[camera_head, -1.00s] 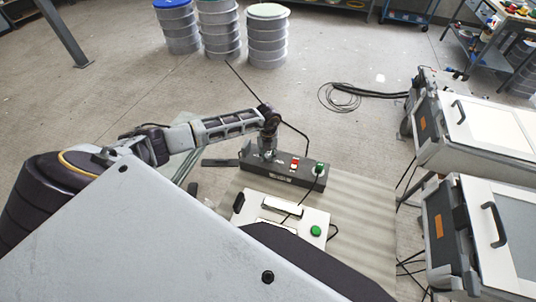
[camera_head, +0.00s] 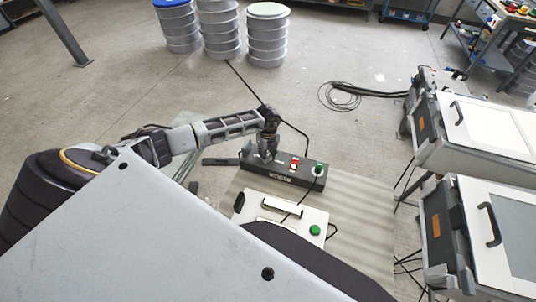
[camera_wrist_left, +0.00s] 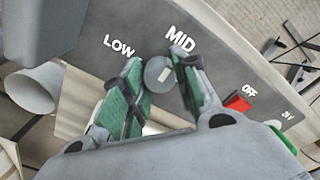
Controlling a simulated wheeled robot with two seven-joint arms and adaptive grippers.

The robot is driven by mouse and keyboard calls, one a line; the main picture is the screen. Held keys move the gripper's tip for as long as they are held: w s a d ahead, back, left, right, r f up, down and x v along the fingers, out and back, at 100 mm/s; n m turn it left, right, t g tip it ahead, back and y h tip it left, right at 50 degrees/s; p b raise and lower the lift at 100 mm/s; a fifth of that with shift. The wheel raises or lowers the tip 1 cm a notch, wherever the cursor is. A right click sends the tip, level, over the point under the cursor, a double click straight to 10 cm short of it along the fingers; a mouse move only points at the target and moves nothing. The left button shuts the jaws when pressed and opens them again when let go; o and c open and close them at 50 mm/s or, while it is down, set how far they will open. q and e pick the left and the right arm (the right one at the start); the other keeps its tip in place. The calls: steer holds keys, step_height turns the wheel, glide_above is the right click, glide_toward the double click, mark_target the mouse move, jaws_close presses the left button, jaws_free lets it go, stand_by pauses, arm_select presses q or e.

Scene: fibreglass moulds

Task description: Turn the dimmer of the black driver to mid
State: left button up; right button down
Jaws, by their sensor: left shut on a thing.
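The black driver (camera_head: 283,174) lies on the pale striped board in the head view, with a red switch and a green button on its top. My left gripper (camera_head: 266,157) reaches down to its left end. In the left wrist view the round grey dimmer knob (camera_wrist_left: 159,74) sits between the two green-padded fingers of my left gripper (camera_wrist_left: 163,78), which is shut on it. The knob's pale mark lies at its right side and slants up to the right, roughly toward the printed MID. LOW is printed to the left. My right gripper is not in view.
A white box (camera_head: 272,208) with a green button stands just in front of the driver. Large cases with handles (camera_head: 485,125) stand at the right. Ribbed drums (camera_head: 218,30) stand at the back. A cable coil (camera_head: 340,97) lies on open floor.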

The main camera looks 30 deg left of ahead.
mark_target(268, 155)
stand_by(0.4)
arm_select(q)
steer(key=o, duration=1)
steer(key=shift+o, duration=0.2)
steer(key=shift+r, duration=0.15)
step_height(268, 155, up, 12)
steer(key=shift+f, duration=0.2)
stand_by(0.4)
